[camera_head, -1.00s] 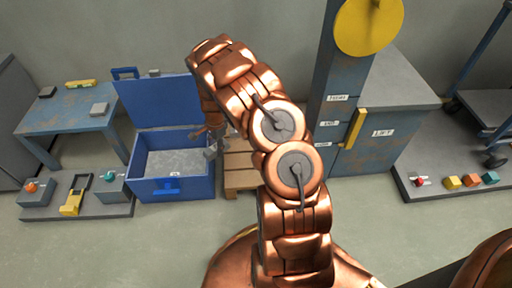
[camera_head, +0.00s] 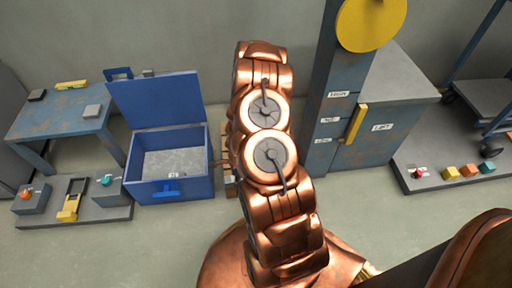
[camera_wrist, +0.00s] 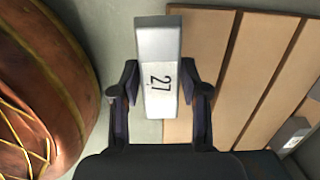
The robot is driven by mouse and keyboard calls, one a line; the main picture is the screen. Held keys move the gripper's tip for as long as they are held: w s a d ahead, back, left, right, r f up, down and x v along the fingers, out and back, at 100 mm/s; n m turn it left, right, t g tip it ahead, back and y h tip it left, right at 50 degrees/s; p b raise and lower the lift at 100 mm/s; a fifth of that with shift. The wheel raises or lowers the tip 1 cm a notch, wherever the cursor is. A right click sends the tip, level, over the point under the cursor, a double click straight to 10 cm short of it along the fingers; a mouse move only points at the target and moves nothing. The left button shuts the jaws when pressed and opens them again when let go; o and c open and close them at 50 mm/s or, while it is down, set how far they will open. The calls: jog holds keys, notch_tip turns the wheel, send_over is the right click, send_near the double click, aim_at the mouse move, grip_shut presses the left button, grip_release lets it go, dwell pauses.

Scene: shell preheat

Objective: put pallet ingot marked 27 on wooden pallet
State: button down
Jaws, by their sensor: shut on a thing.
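In the wrist view the ingot marked 27 (camera_wrist: 159,60) is a pale grey bar with a white label. My gripper (camera_wrist: 160,92) is shut on it, one finger on each side. The wooden pallet (camera_wrist: 240,70) shows its planks behind and to the right of the ingot. The ingot overlaps the pallet's left edge in this view; its height above it cannot be judged. In the head view my arm hides the gripper and most of the pallet, whose edge (camera_head: 228,185) shows beside the blue chest.
The open blue chest (camera_head: 170,190) stands left of the pallet. A blue-grey lift cabinet (camera_head: 385,130) stands to the right. Another grey block (camera_wrist: 290,135) lies at the pallet's right in the wrist view. A brown rounded thing (camera_wrist: 40,90) fills the wrist view's left.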

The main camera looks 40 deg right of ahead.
jog(key=shift+s+a+f+m, duration=0.15)
jog(key=shift+s+f+m, duration=0.15)
jog(key=shift+s, duration=0.3)
jog(key=shift+d+f, duration=0.15)
jog(key=shift+d, duration=0.35)
jog(key=w+d+b, duration=0.1)
jog(key=d, duration=0.4)
jog(key=d+f+b, duration=0.1)
jog(key=d, duration=0.3)
jog(key=w+d+b, duration=0.1)
jog(key=d, duration=0.4)
jog(key=shift+w+d+f+b, duration=0.15)
jog(key=shift+w+d+b, duration=0.15)
jog(key=shift+d, duration=0.05)
jog(key=shift+f+b, duration=0.9)
jog(key=shift+f, duration=0.85)
jog(key=shift+f, duration=0.1)
jog(key=c, duration=0.6)
grip_release()
